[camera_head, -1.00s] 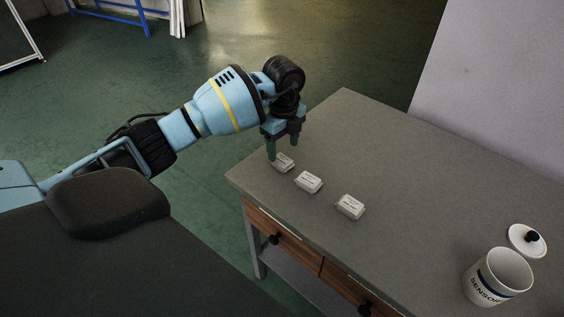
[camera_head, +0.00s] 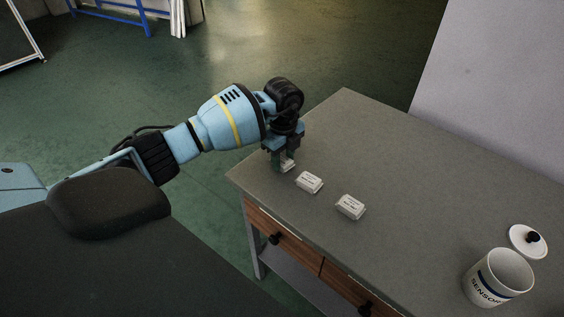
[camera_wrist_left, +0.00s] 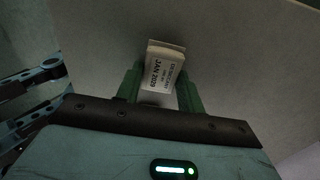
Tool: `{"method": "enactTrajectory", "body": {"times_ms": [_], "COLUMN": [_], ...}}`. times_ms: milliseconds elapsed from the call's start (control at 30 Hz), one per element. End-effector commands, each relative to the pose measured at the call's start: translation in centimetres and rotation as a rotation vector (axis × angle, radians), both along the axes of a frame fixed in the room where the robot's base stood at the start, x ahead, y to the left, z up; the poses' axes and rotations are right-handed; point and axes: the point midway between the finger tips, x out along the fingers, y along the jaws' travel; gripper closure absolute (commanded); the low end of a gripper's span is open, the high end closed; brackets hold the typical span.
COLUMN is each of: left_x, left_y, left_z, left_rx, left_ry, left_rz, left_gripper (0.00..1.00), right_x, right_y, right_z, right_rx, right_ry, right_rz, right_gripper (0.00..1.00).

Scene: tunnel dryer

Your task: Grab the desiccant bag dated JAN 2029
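A small white desiccant bag (camera_wrist_left: 163,70) lies on the table between the fingers of my left gripper (camera_wrist_left: 160,92) in the left wrist view. Its dark print reads JAN 2029. The two green fingers stand on either side of it, apart, and do not look closed on it. In the head view my left gripper (camera_head: 281,162) reaches down at the table's far left corner and hides much of this bag (camera_head: 288,166). Two more white bags, a middle one (camera_head: 309,182) and a right one (camera_head: 350,207), lie in a row beside it. Their print is too small to read. My right gripper is not in view.
The grey table (camera_head: 420,190) has wooden drawers (camera_head: 285,240) at its front. A white canister (camera_head: 497,278) marked SENSOR stands open at the right, with its lid (camera_head: 528,241) beside it. The table behind the bags is clear.

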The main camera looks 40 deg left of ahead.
Motion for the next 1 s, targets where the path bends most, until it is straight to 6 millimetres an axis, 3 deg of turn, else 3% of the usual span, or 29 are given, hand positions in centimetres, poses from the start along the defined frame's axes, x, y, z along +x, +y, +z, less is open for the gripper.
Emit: {"method": "enactTrajectory", "body": {"times_ms": [100, 467, 733, 1000], "left_x": [0.0, 0.1, 0.1, -4.8], "left_y": [0.0, 0.0, 0.0, -1.7], "left_z": [0.0, 0.5, 3.9, 4.1], "left_rx": [0.000, 0.000, 0.000, 0.002], "left_ry": [0.000, -0.002, -0.004, -0.001], "left_rz": [0.000, 0.000, -0.001, -0.004], "left_gripper": [0.85, 0.85, 0.85, 0.85], "right_x": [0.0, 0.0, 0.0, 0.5], "right_y": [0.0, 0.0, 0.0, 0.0], "right_z": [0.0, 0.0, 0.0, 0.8], "right_rx": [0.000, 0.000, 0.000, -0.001], "right_ry": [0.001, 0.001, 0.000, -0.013], "right_rz": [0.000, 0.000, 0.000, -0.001], "right_gripper": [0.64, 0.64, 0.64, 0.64]}}
